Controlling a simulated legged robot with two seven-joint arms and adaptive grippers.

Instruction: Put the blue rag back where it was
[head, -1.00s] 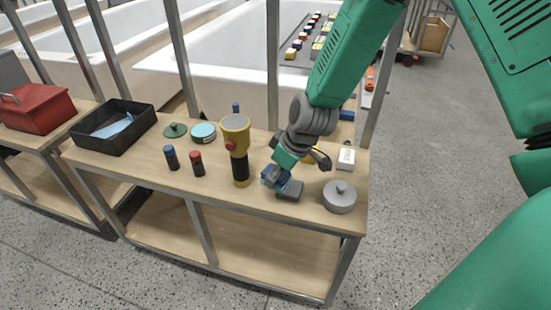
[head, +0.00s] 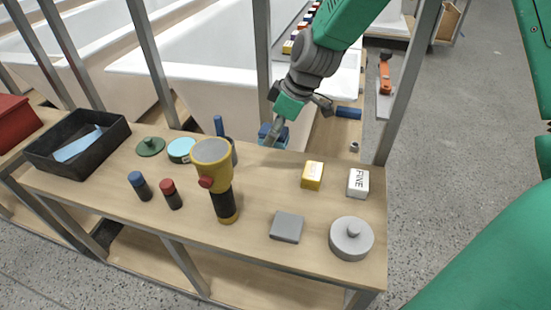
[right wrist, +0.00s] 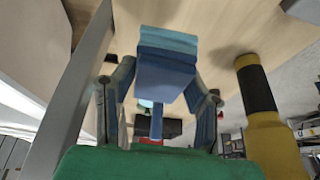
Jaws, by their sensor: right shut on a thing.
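The blue rag (head: 265,131) is a folded, two-tone blue block. My right gripper (head: 272,139) is shut on it near the back edge of the bench, behind the grey block. In the right wrist view the rag (right wrist: 166,68) sits between the two fingers (right wrist: 160,88). I cannot tell whether its underside touches the bench. The fingers hide part of it in the head view. My left gripper is not in view.
A black tray (head: 103,160) stands left. Metal posts (head: 262,60) rise behind.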

